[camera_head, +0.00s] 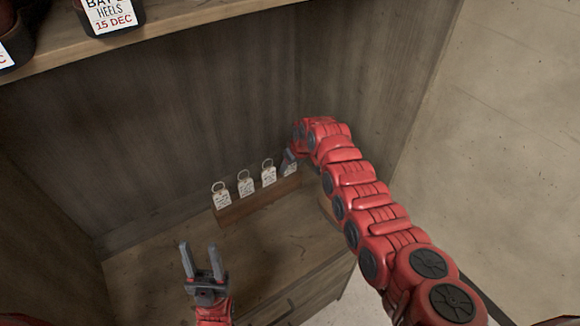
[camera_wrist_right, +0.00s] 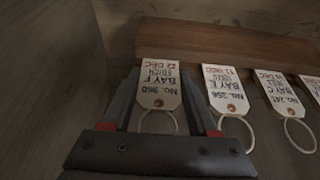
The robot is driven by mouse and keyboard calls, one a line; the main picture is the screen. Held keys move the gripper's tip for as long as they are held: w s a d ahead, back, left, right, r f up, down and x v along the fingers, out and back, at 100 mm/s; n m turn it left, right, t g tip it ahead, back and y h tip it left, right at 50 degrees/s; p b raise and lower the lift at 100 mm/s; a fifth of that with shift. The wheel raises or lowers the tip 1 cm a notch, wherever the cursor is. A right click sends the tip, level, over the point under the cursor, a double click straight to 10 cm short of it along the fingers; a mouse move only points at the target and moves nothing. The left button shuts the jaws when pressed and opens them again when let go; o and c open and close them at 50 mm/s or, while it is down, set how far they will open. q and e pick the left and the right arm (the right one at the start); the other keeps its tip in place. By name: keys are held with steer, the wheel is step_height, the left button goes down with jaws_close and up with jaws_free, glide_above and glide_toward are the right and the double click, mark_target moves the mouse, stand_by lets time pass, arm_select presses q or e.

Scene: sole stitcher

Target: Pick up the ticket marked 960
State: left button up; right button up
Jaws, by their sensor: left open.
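The ticket marked 960 (camera_wrist_right: 159,80) is a white tag with a ring, upside down in the right wrist view, with "BAY F" and a red date. It stands at the end of the row against the wooden rack. My right gripper (camera_wrist_right: 160,85) has its fingers apart, one on each side of this ticket. In the head view the right gripper (camera_head: 288,160) is at the right end of the row and partly covers the last ticket (camera_head: 290,169). My left gripper (camera_head: 202,262) is open and empty, well in front of the row.
Other tickets (camera_head: 221,194) (camera_head: 245,183) (camera_head: 268,173) stand along the wooden rack (camera_head: 256,200). In the right wrist view, the ticket marked 258 (camera_wrist_right: 225,88) is close beside my right finger. A shelf (camera_head: 180,32) holding labelled containers is above. Cabinet walls enclose the space.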

steer(key=c, duration=0.6)
steer(key=shift+r, duration=0.1)
steer(key=shift+c, duration=0.2)
